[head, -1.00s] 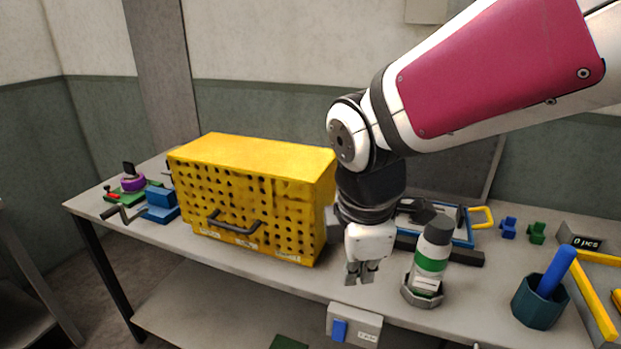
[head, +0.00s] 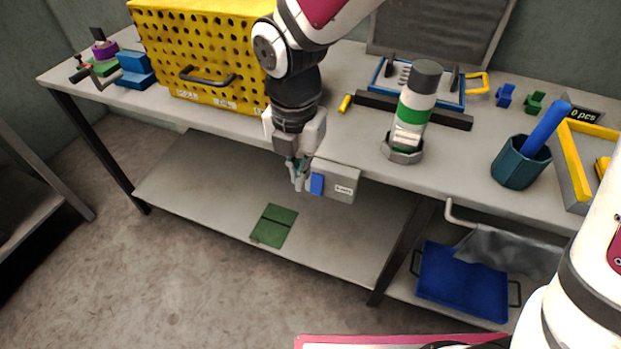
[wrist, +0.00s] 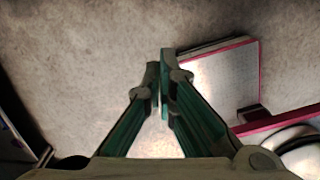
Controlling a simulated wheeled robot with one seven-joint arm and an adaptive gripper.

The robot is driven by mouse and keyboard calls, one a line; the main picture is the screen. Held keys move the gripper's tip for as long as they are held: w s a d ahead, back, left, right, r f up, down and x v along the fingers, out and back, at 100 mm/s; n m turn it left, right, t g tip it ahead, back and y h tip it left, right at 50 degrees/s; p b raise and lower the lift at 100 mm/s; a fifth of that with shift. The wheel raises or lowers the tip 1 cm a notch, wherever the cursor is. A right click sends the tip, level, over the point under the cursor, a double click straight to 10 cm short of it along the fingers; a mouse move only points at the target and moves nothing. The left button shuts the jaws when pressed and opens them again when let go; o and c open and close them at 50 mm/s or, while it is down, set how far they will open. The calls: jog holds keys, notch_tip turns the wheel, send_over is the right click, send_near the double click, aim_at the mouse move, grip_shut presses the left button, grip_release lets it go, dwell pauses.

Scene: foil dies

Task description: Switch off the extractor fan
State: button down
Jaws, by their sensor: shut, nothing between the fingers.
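A grey switch box (head: 341,182) with a white label is fixed at the front edge of the workbench. A blue rocker (head: 317,184) sits on the left part of its face; its tilt is too small to tell. My gripper (head: 298,180) points down in front of the bench edge, just left of the blue rocker in the head view. Its fingers are shut and empty; I cannot tell whether they touch the box. In the wrist view the shut fingertips (wrist: 163,70) show over the floor, and the switch is not visible there.
A yellow perforated box (head: 205,60) with a handle stands behind my arm. A green-banded bottle (head: 416,100) stands in a holder on the bench (head: 455,180). A teal cup (head: 520,162) is further right. A blue tray (head: 460,283) lies below. The floor in front is open.

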aim_at(317, 184)
jog(key=shift+f, duration=0.1)
jog(key=w+d+f+b, duration=0.1)
jog(key=w+f+b, duration=0.2)
jog(key=f, duration=0.7)
jog(key=shift+w+d+f, duration=0.25)
jog(key=shift+w+f, duration=0.1)
jog(key=shift+w, duration=0.15)
